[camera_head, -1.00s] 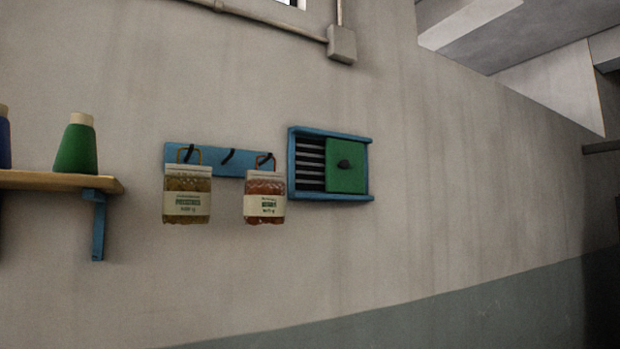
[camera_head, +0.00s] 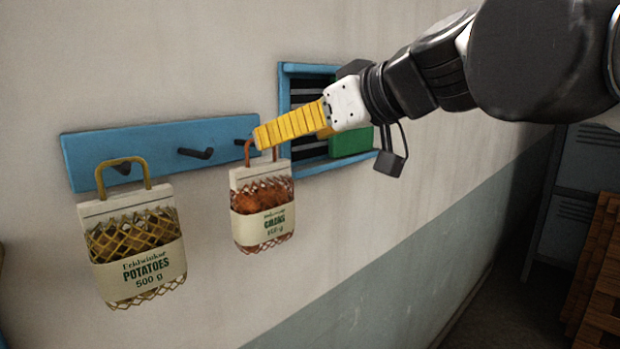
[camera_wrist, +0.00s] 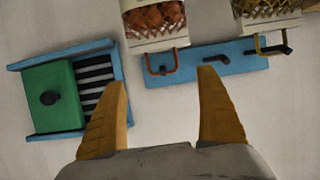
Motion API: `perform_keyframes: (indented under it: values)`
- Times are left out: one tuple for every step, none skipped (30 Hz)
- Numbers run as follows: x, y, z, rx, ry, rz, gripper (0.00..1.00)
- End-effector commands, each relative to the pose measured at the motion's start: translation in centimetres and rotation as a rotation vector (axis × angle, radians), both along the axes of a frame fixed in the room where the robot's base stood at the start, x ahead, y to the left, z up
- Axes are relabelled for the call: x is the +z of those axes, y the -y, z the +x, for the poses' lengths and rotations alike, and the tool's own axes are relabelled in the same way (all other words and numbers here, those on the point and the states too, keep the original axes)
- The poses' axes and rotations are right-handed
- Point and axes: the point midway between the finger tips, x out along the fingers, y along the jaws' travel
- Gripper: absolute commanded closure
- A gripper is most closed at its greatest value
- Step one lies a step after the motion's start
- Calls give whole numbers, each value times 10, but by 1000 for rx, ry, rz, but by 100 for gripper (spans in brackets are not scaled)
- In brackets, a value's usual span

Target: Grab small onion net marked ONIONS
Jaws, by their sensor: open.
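The small net with the orange-brown contents (camera_head: 262,208) hangs by a red-brown handle from the right hook of a blue hook rail (camera_head: 150,145). My gripper (camera_head: 262,138) has yellow ribbed fingers and is at the handle's height, by the right hook. In the wrist view my gripper (camera_wrist: 163,78) is open and empty, its fingers wide apart. The head view shows the fingers overlapping, so their distance from the handle is unclear.
A net labelled POTATOES 500 g (camera_head: 137,252) hangs from the left hook by a yellow handle. The middle hook (camera_head: 195,153) is empty. A blue-framed vent with a green slide (camera_head: 350,142) is on the wall close behind my gripper. The wall below is clear.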

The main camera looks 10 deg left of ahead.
Motion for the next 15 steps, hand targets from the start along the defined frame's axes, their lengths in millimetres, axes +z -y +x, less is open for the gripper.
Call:
perform_keyframes:
  values:
    - [-2,-6,5,3,1,0,16]
    - [-5,-10,8,3,1,0,16]
    - [-8,-16,12,4,1,0,16]
    - [-10,-19,15,4,1,0,16]
    - [-12,-22,18,3,1,-1,16]
    - [-14,-27,22,2,0,0,16]
    - [-16,-29,24,2,0,0,16]
    - [-18,-31,26,1,0,0,16]
    - [-19,-33,28,1,0,0,16]
    - [-20,-34,29,0,0,-1,16]
    - [-21,-36,30,0,0,-1,16]
    - [-22,-38,31,1,0,-1,16]
    - [-23,-41,33,1,0,-1,16]
    - [-24,-45,35,2,-1,0,16]
    - [-26,-50,39,2,0,0,16]
